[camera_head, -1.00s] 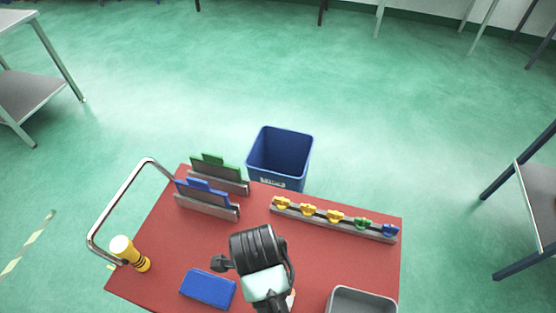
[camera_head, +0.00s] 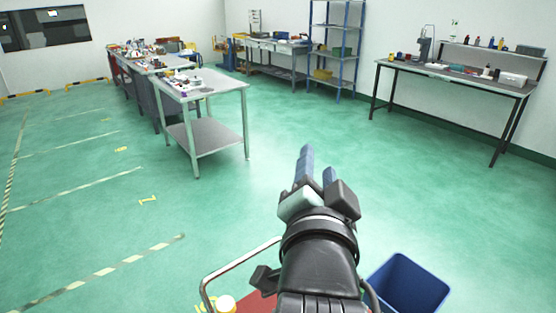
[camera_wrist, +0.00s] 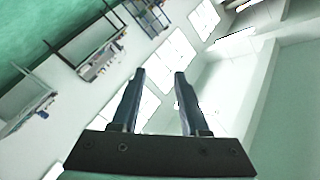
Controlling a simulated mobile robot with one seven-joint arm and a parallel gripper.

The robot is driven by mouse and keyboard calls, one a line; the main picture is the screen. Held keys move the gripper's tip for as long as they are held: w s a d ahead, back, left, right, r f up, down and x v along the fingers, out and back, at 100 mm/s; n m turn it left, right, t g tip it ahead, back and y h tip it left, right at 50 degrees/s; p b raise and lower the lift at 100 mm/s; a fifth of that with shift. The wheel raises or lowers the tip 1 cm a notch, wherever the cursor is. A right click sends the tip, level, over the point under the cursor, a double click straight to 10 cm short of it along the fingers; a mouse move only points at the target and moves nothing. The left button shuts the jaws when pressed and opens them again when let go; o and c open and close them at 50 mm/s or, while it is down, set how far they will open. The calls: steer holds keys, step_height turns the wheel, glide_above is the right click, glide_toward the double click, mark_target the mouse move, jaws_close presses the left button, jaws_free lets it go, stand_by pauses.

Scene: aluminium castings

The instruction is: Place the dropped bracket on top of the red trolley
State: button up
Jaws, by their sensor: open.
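My gripper (camera_head: 318,168) is raised in the head view, pointing away over the floor, with its two blue-grey fingers apart. In the wrist view the fingers (camera_wrist: 158,80) are open with nothing between them. The red trolley (camera_head: 262,303) shows only as a small patch of its top at the bottom edge, with its chrome handle (camera_head: 232,262) to the left. My arm hides much of it. I cannot make out a dropped bracket in either current view.
A blue bin (camera_head: 408,285) stands on the floor right of my arm. A metal table (camera_head: 205,88) with small items stands ahead left. A workbench (camera_head: 455,72) is at the right wall, and a blue shelf rack (camera_head: 337,50) at the back. The green floor between is clear.

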steer(key=s+a+r+n+t, duration=0.1)
steer(key=s+r+n+t, duration=0.2)
steer(key=r, duration=0.5)
steer(key=s+a+r+n+t+y, duration=0.1)
steer(key=s+a+r+n+t, duration=0.1)
steer(key=r, duration=0.6)
steer(key=s+a+r+n+t+y, duration=0.1)
steer(key=s+a+r+n+t, duration=0.1)
steer(key=s+r+n+t, duration=0.3)
step_height(320, 180, up, 4)
steer(key=s, duration=0.2)
steer(key=shift+s+a+f, duration=0.2)
steer(key=shift+s+f, duration=0.05)
steer(key=shift+s, duration=0.15)
steer(key=shift+a+f+n, duration=0.1)
steer(key=shift+n, duration=0.2)
